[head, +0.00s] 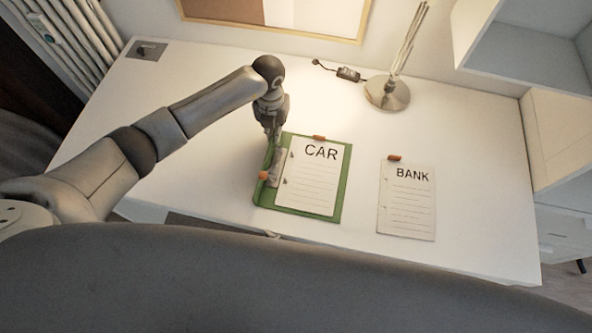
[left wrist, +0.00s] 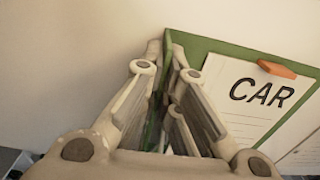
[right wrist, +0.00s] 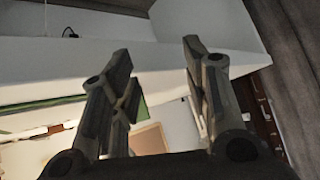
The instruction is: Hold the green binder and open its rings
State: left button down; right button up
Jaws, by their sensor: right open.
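The green binder (head: 343,200) lies on the desk with a white page headed CAR (head: 308,180) on it. A grey ring strip (head: 277,168) runs along its left side. My left gripper (head: 271,130) is over the binder's upper left corner. In the left wrist view, its fingers (left wrist: 168,62) are close together with the binder's green edge (left wrist: 190,42) between them, so it looks shut on the binder. My right gripper (right wrist: 157,55) is open and empty in the right wrist view. It is outside the head view. The rings are too small to tell whether they are open.
A loose page headed BANK (head: 406,205) lies to the right of the binder. A lamp (head: 388,92) stands at the back of the white desk (head: 470,130), with its cord switch (head: 348,74) beside it. Shelves rise at the right.

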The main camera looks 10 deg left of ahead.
jog(key=d+f+h, duration=0.1)
jog(key=d+f, duration=0.2)
jog(key=f, duration=0.4)
jog(key=d+f+m+h, duration=0.1)
jog(key=d+f, duration=0.3)
jog(key=f, duration=0.4)
jog(key=shift+w+g, duration=0.4)
jog(key=shift+w, duration=0.05)
pick_arm(q)
jog(key=c, duration=1.6)
grip_release()
jog(key=shift+o, duration=0.2)
